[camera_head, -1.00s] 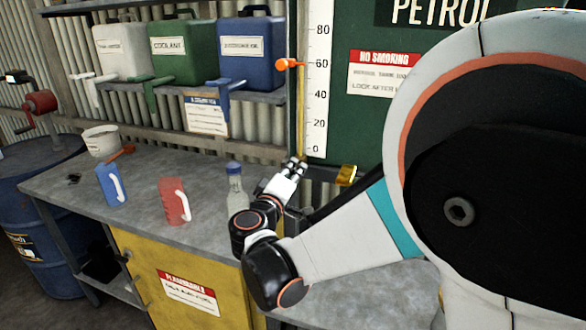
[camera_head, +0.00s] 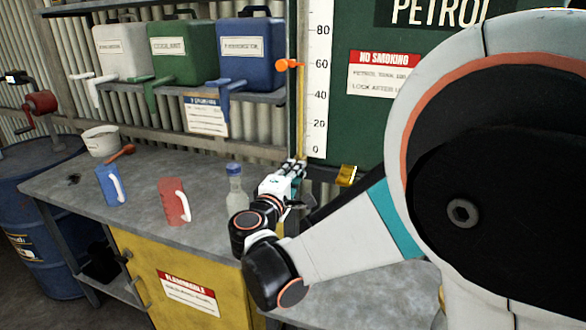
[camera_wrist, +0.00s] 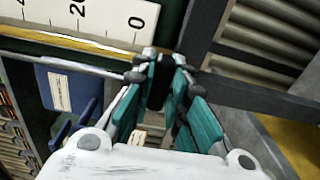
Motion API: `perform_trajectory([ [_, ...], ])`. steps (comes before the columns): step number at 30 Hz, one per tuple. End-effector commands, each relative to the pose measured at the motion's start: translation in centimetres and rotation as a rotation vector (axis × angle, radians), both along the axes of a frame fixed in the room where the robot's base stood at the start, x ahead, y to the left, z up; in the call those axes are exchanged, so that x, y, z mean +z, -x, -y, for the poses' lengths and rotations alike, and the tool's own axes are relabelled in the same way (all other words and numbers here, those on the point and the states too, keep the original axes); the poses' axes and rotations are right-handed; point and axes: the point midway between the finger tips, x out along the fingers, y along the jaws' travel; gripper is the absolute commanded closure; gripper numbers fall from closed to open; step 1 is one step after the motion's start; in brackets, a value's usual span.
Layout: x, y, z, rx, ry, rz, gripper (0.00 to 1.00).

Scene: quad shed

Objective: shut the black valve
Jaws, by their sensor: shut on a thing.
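My gripper (camera_head: 292,167) is at the lower left corner of the green petrol panel, beside the foot of the white scale. In the wrist view my gripper (camera_wrist: 165,68) has its fingers closed around a dark piece (camera_wrist: 158,90), which looks like the black valve's handle. Only a small part of it shows between the teal finger pads. The rest of the valve is hidden by the fingers and wrist, so I cannot tell how far it is turned.
A clear bottle (camera_head: 236,188) stands just left of my wrist. A red jug (camera_head: 172,203) and a blue jug (camera_head: 108,187) stand farther left on the grey bench. A brass fitting (camera_head: 347,175) is right of my gripper. Coloured canisters sit on the shelf above.

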Motion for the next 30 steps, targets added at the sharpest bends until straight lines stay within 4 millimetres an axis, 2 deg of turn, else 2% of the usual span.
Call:
perform_trajectory([
  [7,-0.1,0.0,0.0,0.000,0.001,-0.001,1.00],
  [8,-0.1,0.0,0.0,0.000,0.000,-0.001,0.81],
  [10,0.0,0.0,0.0,0.000,0.000,-0.001,0.65],
  [22,0.0,0.4,-0.2,0.001,0.000,0.000,0.65],
  [30,0.0,4.0,-1.6,0.004,0.000,0.000,0.65],
])
